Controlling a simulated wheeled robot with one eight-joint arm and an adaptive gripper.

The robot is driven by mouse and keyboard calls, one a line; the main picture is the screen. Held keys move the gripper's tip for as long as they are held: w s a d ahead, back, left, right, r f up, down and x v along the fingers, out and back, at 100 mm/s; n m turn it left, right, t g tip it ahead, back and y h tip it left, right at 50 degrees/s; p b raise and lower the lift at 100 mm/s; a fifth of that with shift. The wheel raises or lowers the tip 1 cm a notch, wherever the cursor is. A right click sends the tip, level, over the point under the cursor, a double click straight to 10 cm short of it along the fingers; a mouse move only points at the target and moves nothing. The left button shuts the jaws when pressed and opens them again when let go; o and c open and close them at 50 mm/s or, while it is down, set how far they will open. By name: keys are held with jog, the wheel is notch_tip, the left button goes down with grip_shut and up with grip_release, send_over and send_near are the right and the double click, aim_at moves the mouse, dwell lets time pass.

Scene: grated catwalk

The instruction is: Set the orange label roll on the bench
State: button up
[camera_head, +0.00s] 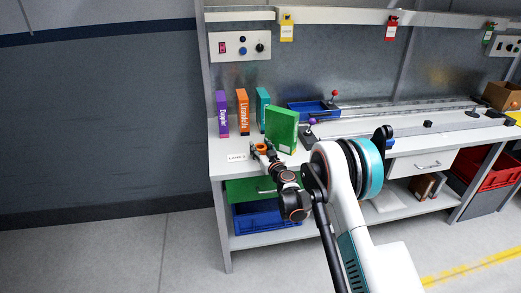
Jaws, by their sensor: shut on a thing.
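The orange label roll (262,147) is small in the head view, near the left front part of the bench. My gripper (262,149) is shut on it, with the fingers on either side. The roll is at or just above the light grey bench top (225,146); I cannot tell whether it touches. Part of the roll is hidden by the fingers.
A green box (281,129) stands just right of and behind my gripper. Purple (222,114), orange (242,111) and teal (262,108) boxes stand behind. A white label card (236,157) is at the front edge. A blue tray (310,109) sits farther back.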

jog(key=shift+f, duration=0.1)
jog(key=o, duration=1.1)
jog(key=shift+s+d, duration=0.1)
jog(key=shift+s, duration=0.05)
jog(key=p+v, duration=0.4)
jog(key=v, duration=0.7)
jog(key=shift+s+d, duration=0.15)
jog(key=shift+s, duration=0.15)
jog(key=shift+r, duration=0.25)
